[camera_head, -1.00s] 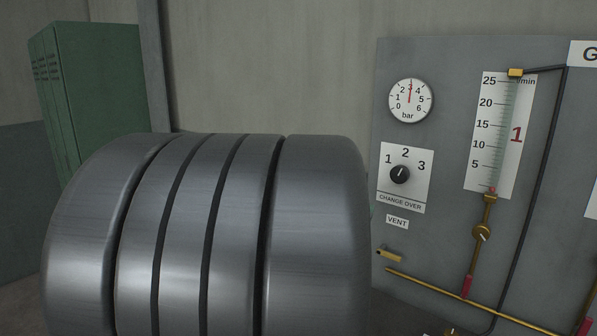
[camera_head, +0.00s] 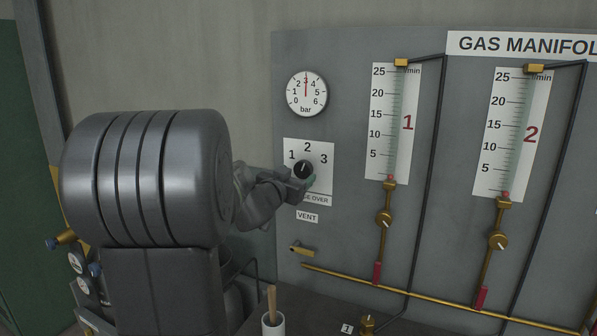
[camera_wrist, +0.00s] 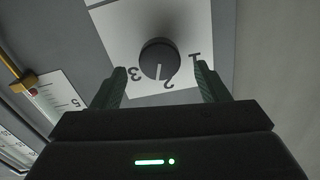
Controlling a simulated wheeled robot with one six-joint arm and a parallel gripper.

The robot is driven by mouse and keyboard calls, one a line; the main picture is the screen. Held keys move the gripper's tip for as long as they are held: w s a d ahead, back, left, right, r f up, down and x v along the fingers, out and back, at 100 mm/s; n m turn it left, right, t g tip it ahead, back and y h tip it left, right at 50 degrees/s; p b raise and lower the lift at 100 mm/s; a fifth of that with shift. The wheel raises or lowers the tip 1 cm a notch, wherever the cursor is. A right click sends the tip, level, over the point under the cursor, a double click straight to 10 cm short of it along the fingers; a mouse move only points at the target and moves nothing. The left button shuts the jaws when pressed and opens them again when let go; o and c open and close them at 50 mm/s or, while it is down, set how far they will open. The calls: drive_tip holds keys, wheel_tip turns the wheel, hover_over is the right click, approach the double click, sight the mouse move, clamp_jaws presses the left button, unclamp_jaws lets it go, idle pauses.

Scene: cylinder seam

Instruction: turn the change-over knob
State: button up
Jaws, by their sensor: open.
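The change-over knob (camera_head: 303,169) is a round black knob with a white pointer line, on a white plate (camera_head: 322,184) marked 1, 2 and 3. Its pointer is at or near 2. My gripper (camera_head: 305,184) is at the lower part of the plate and covers some of the CHANGE OVER label. In the wrist view the knob (camera_wrist: 159,60) lies ahead, between the two green fingers of my gripper (camera_wrist: 162,88). The fingers are wide apart, with clear gaps on both sides of the knob. I see no contact.
A pressure gauge (camera_head: 306,94) reading about 3 bar is above the plate. Flow tubes 1 (camera_head: 394,125) and 2 (camera_head: 512,135) with brass valves are to the right. A brass vent lever (camera_head: 302,249) sits below. A white cup (camera_head: 272,324) stands at the front.

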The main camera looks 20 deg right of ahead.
sight(302, 171)
drive_tip(key=shift+x, duration=1.75)
drive_tip(key=c, duration=1)
drive_tip(key=m, duration=0.3)
drive_tip(key=shift+m, duration=0.3)
drive_tip(key=shift+m+b, duration=0.45)
drive_tip(key=shift+m, duration=1.55)
drive_tip(key=o, duration=1)
